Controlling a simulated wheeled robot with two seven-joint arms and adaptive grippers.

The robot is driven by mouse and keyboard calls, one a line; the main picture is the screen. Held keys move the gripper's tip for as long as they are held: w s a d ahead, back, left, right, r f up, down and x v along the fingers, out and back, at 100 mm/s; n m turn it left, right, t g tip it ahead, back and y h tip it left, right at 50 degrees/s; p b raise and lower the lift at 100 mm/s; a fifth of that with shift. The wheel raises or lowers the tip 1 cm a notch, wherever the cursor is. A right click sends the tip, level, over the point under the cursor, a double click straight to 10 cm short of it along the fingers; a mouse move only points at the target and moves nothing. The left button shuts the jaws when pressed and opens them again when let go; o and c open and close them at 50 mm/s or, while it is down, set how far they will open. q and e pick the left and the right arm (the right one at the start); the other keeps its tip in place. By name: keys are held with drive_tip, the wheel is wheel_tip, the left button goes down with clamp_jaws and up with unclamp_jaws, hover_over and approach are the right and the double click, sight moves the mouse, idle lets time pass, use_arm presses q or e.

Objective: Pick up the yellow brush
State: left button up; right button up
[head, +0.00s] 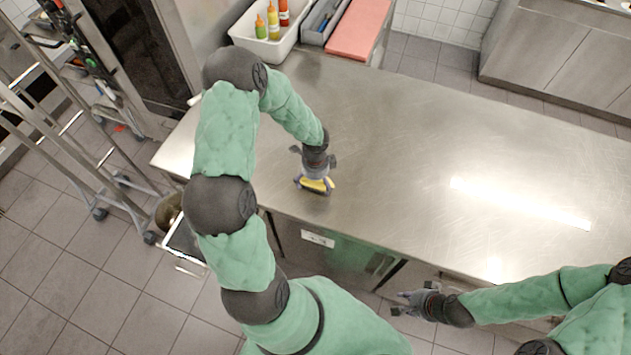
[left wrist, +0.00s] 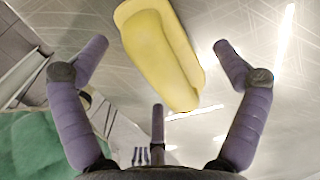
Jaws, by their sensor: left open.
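The yellow brush (head: 318,185) lies on the steel table near its front left edge. My left gripper (head: 314,180) is right above it and partly covers it in the head view. In the left wrist view the brush (left wrist: 160,50) is a long yellow body, slightly tilted, ahead of and between the spread purple fingers of my left gripper (left wrist: 160,72). The fingers look apart from the brush, and its upper end is cut off by the frame. My right gripper (head: 402,304) is in front of the table, away from the brush; its fingers are small and look spread.
The steel table (head: 420,150) is bare to the right of the brush. A white bin with bottles (head: 245,36), a grey tray (head: 322,22) and a red board (head: 359,28) stand at the back left. A metal rack (head: 60,130) stands left of the table.

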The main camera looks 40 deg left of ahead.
use_arm(q)
drive_tip(key=shift+f, duration=0.85)
drive_tip(key=shift+c, duration=0.3)
drive_tip(key=c, duration=1.3)
drive_tip(key=shift+r, duration=0.1)
